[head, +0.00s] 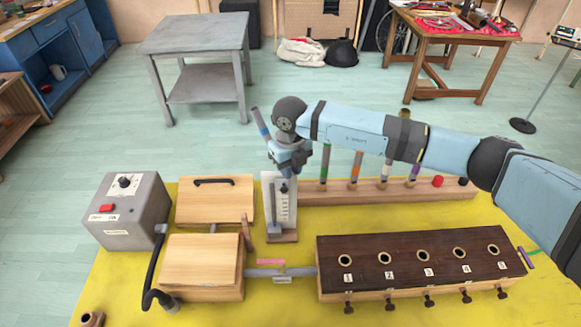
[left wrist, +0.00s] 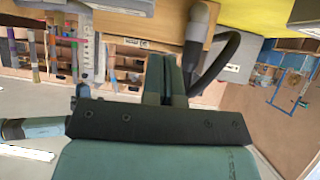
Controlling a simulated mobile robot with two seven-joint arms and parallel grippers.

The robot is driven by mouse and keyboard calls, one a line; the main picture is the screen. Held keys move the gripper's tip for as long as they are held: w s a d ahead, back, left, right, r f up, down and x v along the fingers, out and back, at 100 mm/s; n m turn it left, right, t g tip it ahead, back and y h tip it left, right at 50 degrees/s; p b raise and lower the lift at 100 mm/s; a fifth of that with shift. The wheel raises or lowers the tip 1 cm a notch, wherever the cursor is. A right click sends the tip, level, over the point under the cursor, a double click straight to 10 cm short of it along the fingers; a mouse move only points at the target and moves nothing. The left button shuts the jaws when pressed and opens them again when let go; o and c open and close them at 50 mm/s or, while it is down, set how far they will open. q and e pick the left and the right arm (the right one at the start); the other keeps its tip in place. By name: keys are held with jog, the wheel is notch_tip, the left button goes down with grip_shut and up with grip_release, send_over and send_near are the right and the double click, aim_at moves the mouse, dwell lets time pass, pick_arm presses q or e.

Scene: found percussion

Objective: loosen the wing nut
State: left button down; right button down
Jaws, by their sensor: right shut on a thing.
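My right gripper (head: 288,162) comes in from the right and is above the small upright stand with a white scale (head: 292,205). It appears shut on a slanted stick with coloured bands (head: 260,122), whose upper end sticks out to the left. A small dark knob (head: 284,187) shows in front of the scale, just below the gripper. I cannot make out a wing nut for certain; the gripper and stand hide part of this area. My left gripper (left wrist: 163,80) shows in the left wrist view with its fingers together and nothing visible between them.
On the yellow tabletop (head: 110,275) stand a grey control box (head: 128,210), two wooden boxes (head: 202,262), (head: 215,202) and a dark block with numbered holes (head: 422,258). A rack (head: 455,192) holds upright sticks behind.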

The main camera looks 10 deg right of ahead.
pick_arm(q)
notch_tip(320, 180, down, 2)
jog(key=shift+f+b, duration=0.25)
jog(key=shift+b, duration=0.85)
jog(key=shift+s+f+b, duration=0.1)
jog(key=shift+f+b, duration=0.35)
jog(key=shift+f, duration=0.1)
jog(key=shift+r, duration=0.1)
pick_arm(e)
jog(key=n, duration=0.4)
jog(key=shift+w+d, duration=0.2)
jog(key=shift+d, duration=0.1)
pick_arm(q)
jog(key=shift+f+b, duration=0.95)
jog(key=shift+b, duration=0.15)
pick_arm(e)
jog(key=shift+w+d+f+n, duration=0.15)
jog(key=shift+f+n, duration=0.05)
jog(key=shift+n, duration=0.9)
pick_arm(q)
jog(key=shift+f+b, duration=0.45)
jog(key=shift+f, duration=0.15)
pick_arm(e)
jog(key=shift+r+n, duration=0.15)
jog(key=shift+n, duration=0.55)
jog(key=shift+w+d+r, duration=0.1)
